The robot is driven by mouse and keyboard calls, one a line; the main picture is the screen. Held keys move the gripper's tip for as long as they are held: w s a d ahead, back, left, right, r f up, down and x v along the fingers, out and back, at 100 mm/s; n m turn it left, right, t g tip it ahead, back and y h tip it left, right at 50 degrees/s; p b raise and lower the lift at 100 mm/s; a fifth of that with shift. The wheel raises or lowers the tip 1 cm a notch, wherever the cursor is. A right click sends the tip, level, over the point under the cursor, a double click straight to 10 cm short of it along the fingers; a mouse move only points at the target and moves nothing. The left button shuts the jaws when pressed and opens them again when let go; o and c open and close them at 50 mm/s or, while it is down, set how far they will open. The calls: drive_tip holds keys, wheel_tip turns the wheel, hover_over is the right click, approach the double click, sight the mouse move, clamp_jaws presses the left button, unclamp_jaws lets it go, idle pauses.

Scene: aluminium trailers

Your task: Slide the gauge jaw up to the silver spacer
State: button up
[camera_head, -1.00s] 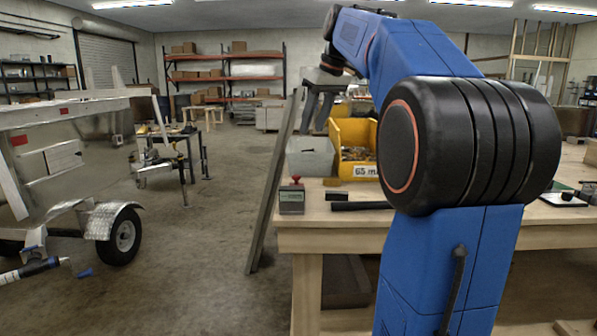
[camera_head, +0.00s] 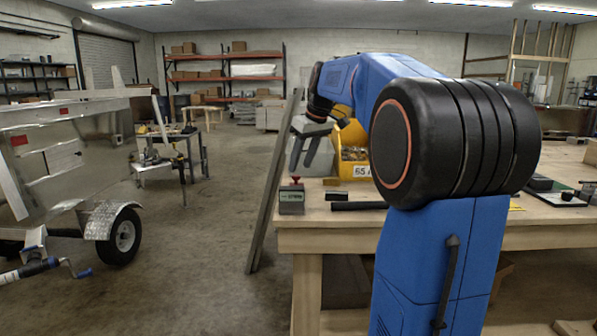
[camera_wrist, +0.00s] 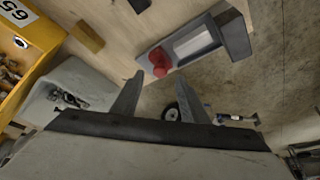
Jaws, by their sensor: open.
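A small grey gauge (camera_head: 291,201) with a red knob (camera_head: 294,180) stands at the left front corner of the wooden bench. In the wrist view its red knob (camera_wrist: 159,61) sits at one end, a dark grey block (camera_wrist: 235,36) at the other. A silver-grey rectangular piece (camera_wrist: 196,41), seemingly the spacer, lies between them; whether a gap separates it from the knob's jaw is unclear. My gripper (camera_head: 301,161) is open and empty, pointing down above the gauge. In the wrist view my gripper (camera_wrist: 160,77) has its fingertips either side of the knob's near side, apparently short of it.
A yellow bin (camera_head: 349,137) and a grey bin (camera_wrist: 65,90) stand behind the gauge. The bench's left edge is close to the gauge. A metal beam (camera_head: 270,200) leans beside the bench.

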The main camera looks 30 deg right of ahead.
sight(298, 176)
drive_tip(key=shift+x, duration=1.8)
drive_tip(key=shift+a, duration=0.1)
clamp_jaws()
